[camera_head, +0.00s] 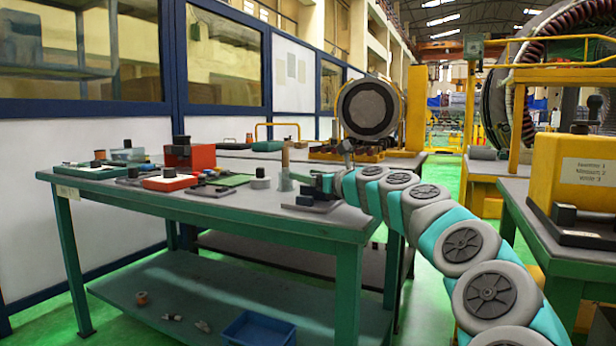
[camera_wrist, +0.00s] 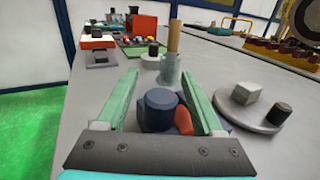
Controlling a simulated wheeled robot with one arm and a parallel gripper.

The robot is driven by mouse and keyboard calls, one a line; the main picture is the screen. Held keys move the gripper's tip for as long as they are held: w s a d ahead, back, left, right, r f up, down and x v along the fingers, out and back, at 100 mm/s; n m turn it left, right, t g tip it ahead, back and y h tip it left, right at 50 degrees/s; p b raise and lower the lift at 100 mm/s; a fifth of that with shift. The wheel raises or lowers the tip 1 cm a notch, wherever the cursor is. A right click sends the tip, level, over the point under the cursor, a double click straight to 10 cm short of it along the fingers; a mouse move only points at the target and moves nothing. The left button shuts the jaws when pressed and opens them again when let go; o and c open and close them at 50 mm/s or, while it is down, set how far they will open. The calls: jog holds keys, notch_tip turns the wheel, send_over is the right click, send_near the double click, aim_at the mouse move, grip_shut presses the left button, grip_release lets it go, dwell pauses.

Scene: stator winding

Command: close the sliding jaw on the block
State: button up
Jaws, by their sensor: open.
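My gripper (camera_wrist: 161,82) is open, its two green fingers pointing forward low over the grey table. Between the fingers stands a dark blue round knob (camera_wrist: 158,108) with an orange-red part (camera_wrist: 183,120) beside it; I cannot tell whether a finger touches either. To the right, a round grey plate (camera_wrist: 234,112) bears a pale grey block (camera_wrist: 246,89) and a separate dark upright peg (camera_wrist: 279,113), with a gap between them. I cannot tell which part is the sliding jaw. In the head view my gripper (camera_head: 322,182) is at the table's right end, small and partly hidden.
A grey cup holding a wooden handle (camera_wrist: 174,42) stands just beyond the fingertips, beside a white disc with a dark knob (camera_wrist: 151,55). A red box (camera_head: 190,156) and several small parts lie farther left on the green-framed table (camera_head: 230,203). A blue bin (camera_head: 258,330) is underneath.

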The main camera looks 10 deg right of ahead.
jog(key=shift+v, duration=3.85)
